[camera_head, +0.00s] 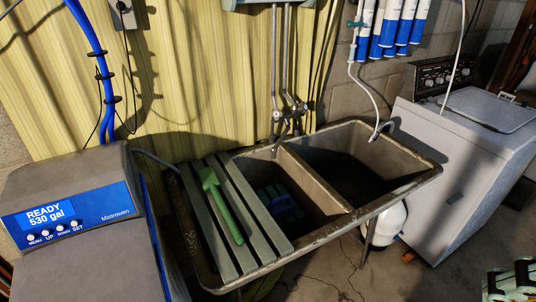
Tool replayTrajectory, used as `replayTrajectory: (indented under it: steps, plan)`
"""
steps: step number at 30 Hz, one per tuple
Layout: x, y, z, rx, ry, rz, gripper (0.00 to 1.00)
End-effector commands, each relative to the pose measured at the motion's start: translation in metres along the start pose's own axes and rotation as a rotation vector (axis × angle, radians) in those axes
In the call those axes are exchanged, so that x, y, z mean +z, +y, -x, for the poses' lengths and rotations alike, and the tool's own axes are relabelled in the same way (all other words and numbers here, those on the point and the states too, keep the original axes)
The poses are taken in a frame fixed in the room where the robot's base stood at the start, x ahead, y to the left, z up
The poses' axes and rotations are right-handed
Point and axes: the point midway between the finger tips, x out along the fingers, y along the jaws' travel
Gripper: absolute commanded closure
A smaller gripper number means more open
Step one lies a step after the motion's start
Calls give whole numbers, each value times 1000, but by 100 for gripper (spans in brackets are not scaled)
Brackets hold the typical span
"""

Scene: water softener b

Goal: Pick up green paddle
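The green paddle (224,208) lies on grey-green slats (262,225) that span the left part of the double sink. Its broad, angular end points up and away, and its narrow handle runs down toward the near edge. Nothing covers it or touches it from above. I cannot make out my gripper in this view.
The sink (345,212) has two basins, and a blue-green item lies in the left one (280,205). A water softener (75,215) with a lit display stands at the left. Taps (288,112) rise behind the sink. A white washing machine (470,150) stands at the right.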

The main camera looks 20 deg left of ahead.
Motion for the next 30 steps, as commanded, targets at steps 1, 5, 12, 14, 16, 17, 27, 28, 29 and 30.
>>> replayTrajectory:
  steps: [1,5,12,14,16,17,27,28,29,30]
  plan:
    - [0,0,0,0,0,0,60]
    - [0,0,0,0,0,0,60]
    - [0,0,0,0,0,0,74]
    - [0,0,0,0,0,0,79]
    - [0,0,0,0,0,0,83]
    - [0,0,0,0,0,0,83]
    - [-2,0,0,-1,-2,1,83]
    - [-3,0,0,-1,-2,1,83]
    - [-4,0,1,-1,-3,1,83]
    - [-6,0,1,-2,-5,2,83]
